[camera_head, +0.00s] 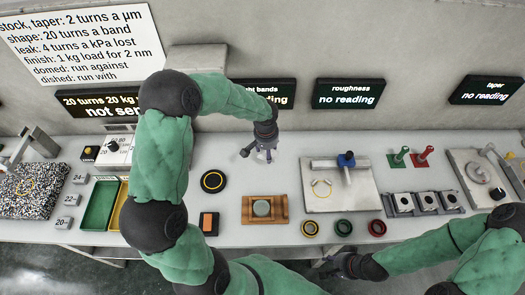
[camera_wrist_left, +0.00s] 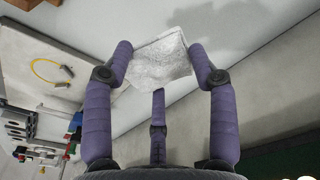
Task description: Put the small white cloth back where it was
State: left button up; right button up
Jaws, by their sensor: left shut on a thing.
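The small white cloth (camera_wrist_left: 158,62) is a crumpled pale square in the left wrist view. My left gripper (camera_wrist_left: 160,70) is shut on it, with purple fingers on both sides of it and a third finger below. In the head view my left gripper (camera_head: 260,152) hangs over the back middle of the bench, near the wall; the cloth cannot be made out there. My right gripper (camera_head: 336,266) is at the bench's front edge, low right of centre. It is small and dark, and its opening cannot be made out.
The white bench (camera_head: 285,150) holds a wooden block with a round disc (camera_head: 261,208), a black ring (camera_head: 213,181), an orange-topped block (camera_head: 208,223), a plate with a blue knob (camera_head: 340,195) and several coloured rings in front. Dark display signs (camera_head: 349,93) stand behind. Bare bench lies around the left gripper.

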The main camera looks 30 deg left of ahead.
pick_arm(q)
jog(key=w+a+f, duration=0.1)
jog(key=f, duration=0.1)
jog(key=w+a+f, duration=0.2)
jog(key=w+a+f+b, duration=0.1)
jog(key=a+f, duration=0.1)
jog(key=f, duration=0.1)
jog(key=shift+w, duration=0.35)
jog(key=shift+f+b, duration=0.4)
jog(key=shift+f, duration=1)
jog(key=shift+f, duration=0.15)
jog(key=o, duration=1.1)
